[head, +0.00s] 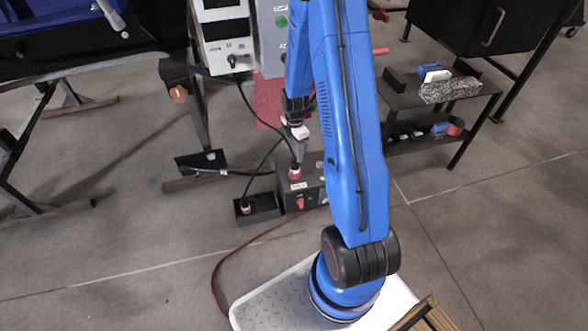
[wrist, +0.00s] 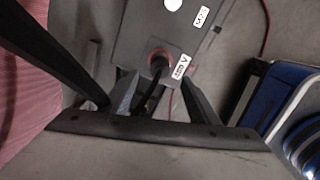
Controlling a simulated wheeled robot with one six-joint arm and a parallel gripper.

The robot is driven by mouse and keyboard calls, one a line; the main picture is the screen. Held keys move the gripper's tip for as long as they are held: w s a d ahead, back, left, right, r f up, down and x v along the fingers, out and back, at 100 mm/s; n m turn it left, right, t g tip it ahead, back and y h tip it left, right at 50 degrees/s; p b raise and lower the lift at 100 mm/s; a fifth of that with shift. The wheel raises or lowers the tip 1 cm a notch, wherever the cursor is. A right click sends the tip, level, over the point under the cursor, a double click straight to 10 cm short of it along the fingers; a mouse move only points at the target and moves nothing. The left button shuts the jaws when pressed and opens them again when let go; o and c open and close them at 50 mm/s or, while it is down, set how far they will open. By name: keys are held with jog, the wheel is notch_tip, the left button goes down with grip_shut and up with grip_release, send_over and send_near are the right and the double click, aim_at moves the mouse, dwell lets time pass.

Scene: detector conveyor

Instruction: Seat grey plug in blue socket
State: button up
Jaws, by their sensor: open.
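My gripper (head: 296,152) points down over the dark box (head: 313,178) on the floor. In the wrist view its two dark fingers (wrist: 163,92) are apart. A dark plug with a reddish collar (head: 295,172) stands in the top of that box, with a black cable rising from it. In the wrist view the plug (wrist: 158,62) and its cable lie between and just beyond the fingers; I cannot tell whether they touch. A second plug (head: 246,208) sits in a small black holder (head: 263,208) at left. I cannot make out which plug is grey, nor a blue socket.
A white instrument (head: 222,35) and a grey control box (head: 272,42) stand behind my gripper. Black cables hang nearby. A dark shelf (head: 455,103) with parts is at right. A red cable (head: 216,270) lies on the floor.

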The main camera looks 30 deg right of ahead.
aim_at(295, 159)
jog(key=shift+f, duration=4.3)
jog(key=c, duration=1.2)
